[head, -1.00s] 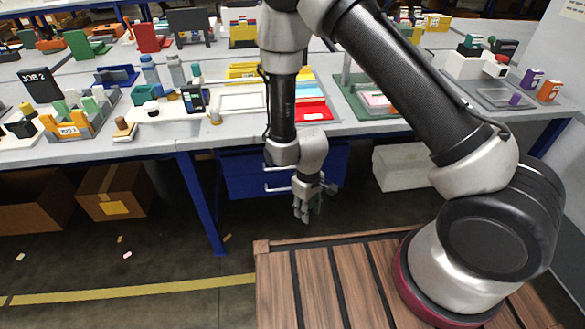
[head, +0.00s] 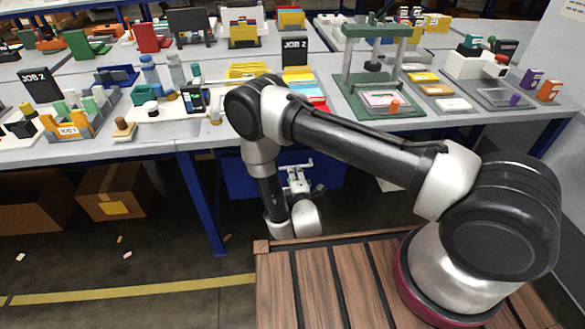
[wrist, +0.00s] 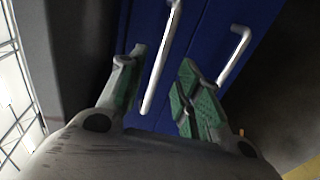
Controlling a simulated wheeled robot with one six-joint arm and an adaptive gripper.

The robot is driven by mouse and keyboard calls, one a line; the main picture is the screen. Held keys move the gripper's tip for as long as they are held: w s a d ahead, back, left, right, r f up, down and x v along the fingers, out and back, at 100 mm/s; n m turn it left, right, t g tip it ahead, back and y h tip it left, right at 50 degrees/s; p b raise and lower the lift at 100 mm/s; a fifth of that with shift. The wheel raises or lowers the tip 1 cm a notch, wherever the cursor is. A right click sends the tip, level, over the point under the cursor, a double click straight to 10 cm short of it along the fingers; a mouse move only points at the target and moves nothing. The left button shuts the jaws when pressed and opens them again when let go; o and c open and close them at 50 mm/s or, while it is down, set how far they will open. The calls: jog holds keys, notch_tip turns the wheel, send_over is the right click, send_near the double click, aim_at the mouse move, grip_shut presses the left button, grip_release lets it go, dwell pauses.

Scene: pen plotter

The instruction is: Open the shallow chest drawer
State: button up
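The blue drawer chest (head: 328,172) stands under the workbench, partly hidden behind my arm. In the wrist view its blue front (wrist: 203,45) shows turned on its side, with two pale bar handles. The upper drawer's handle (wrist: 164,58) lies between my gripper's fingers as seen from the wrist. The lower handle (wrist: 236,55) is to the right, outside the fingers. My gripper (wrist: 158,78) is open, its green-padded fingers spread and empty, and faces the chest front. I cannot tell how far the fingertips are from the handle. In the head view my gripper (head: 297,180) is before the chest.
The workbench edge (head: 140,148) is above the chest, and a blue table leg (head: 203,205) stands left of it. A cardboard box (head: 115,190) sits on the floor further left. My wooden-slatted base deck is in front. Open floor lies at the left.

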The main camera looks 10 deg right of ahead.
jog(key=x, duration=0.6)
jog(key=shift+w, duration=0.1)
grip_shut()
